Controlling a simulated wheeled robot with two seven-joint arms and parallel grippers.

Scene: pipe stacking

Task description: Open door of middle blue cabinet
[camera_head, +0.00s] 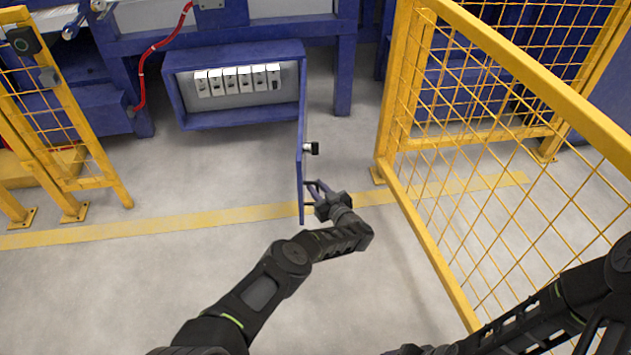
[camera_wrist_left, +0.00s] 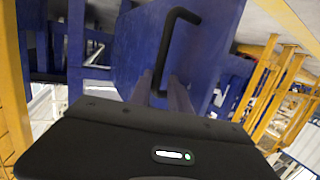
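The blue wall cabinet (camera_head: 234,119) stands open at the top centre of the head view, with a row of white switch units (camera_head: 237,80) inside. Its blue door (camera_head: 301,120) is hinged on the right and swung far out toward me, seen nearly edge-on. A black C-shaped handle (camera_wrist_left: 165,45) is on the door. My left gripper (camera_head: 314,188) is at the handle, and its two fingers (camera_wrist_left: 165,92) look apart, with the handle's lower end between them. I cannot tell whether they touch it. My right gripper (camera_head: 408,350) is mostly cut off at the bottom edge.
A black knob (camera_head: 311,148) sticks out from the door above the handle. A yellow mesh fence (camera_head: 450,290) stands close on the right, and another yellow gate (camera_head: 60,150) is at the left. The grey floor (camera_head: 150,280) at the lower left is clear.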

